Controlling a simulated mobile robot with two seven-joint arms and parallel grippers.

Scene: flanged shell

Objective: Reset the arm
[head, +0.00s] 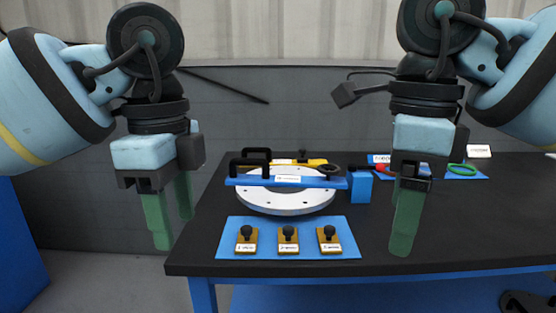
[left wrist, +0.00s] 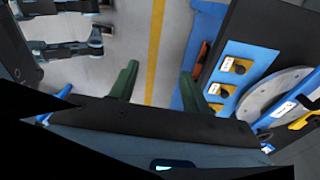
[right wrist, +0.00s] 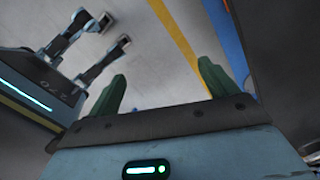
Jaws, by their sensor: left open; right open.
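My left gripper (head: 170,215) hangs with its green fingers pointing down, left of the table's front left corner. It is open and empty; its spread fingers also show in the left wrist view (left wrist: 157,85). My right gripper (head: 405,215) hangs fingers down in front of the table's right half. It is open and empty, and its spread fingers show in the right wrist view (right wrist: 160,90). Neither gripper touches anything. The flanged shell (head: 285,203) is a light grey disc with holes lying on the table, with a blue bar (head: 330,182) across its top.
A dark table (head: 470,225) on a blue frame stands ahead. A blue mat (head: 232,223) at its front bears several yellow blocks with black knobs. A blue block (head: 360,188) stands right of the shell. A green ring (head: 462,169) lies at the back right. Floor left of the table is clear.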

